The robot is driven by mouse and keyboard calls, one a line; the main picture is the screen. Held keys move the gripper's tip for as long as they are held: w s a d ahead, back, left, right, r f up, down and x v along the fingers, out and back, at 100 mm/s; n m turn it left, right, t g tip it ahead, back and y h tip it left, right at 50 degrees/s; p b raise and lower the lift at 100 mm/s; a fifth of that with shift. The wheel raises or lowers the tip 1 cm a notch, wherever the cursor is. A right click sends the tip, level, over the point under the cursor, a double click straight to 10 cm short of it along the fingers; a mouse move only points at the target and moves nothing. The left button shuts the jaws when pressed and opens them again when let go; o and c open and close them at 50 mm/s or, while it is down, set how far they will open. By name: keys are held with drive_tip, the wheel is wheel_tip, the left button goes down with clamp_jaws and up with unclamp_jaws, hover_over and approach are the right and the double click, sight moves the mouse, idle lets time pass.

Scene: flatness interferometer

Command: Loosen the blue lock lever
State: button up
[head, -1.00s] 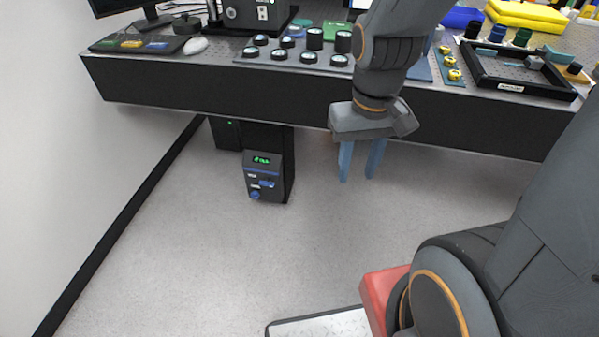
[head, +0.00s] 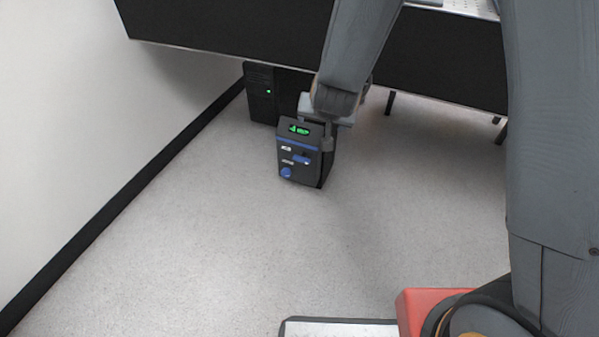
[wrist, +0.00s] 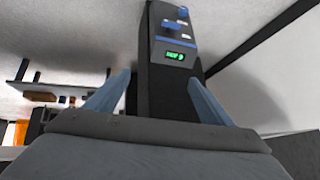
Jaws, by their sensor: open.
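A dark control box (head: 300,145) stands on the floor below the bench, with a green lit display and a blue stripe on its front. A small blue lever (head: 301,159) sits on the right of that front, with a round blue knob (head: 286,173) below it. In the wrist view the lever (wrist: 172,27) and the knob (wrist: 182,11) lie beyond the display. My gripper (wrist: 158,82) is open, its two blue-grey fingers on either side of the box's top end, apart from the lever.
A black cabinet (head: 259,92) with a green light stands behind the box at left. The bench's dark front (head: 225,42) hangs above. Thin legs stand at right. The floor (head: 190,240) in front and left of the box is clear, up to the white wall.

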drive_tip(key=w+a+f+t+h+b, duration=0.1)
drive_tip(key=w+a+f+b, duration=0.15)
drive_tip(key=f, duration=0.25)
drive_tip(key=w+a+f+t+b, duration=0.1)
drive_tip(key=w+a+f+b, duration=0.15)
drive_tip(key=f+b, duration=0.2)
drive_tip(key=m+t+h+b, duration=0.2)
drive_tip(key=t+h+b, duration=0.45)
drive_tip(key=b, duration=1.15)
approach(301, 161)
drive_tip(key=w, duration=0.1)
drive_tip(key=shift+y, duration=0.35)
drive_tip(key=shift+d+b+x, duration=0.2)
drive_tip(key=shift+b+x, duration=1.5)
drive_tip(key=shift+x, duration=2.3)
drive_tip(key=shift+s+r, duration=0.1)
drive_tip(key=shift+r, duration=0.1)
drive_tip(key=shift+c, duration=0.4)
drive_tip(key=c, duration=1)
drive_tip(key=shift+o, duration=0.2)
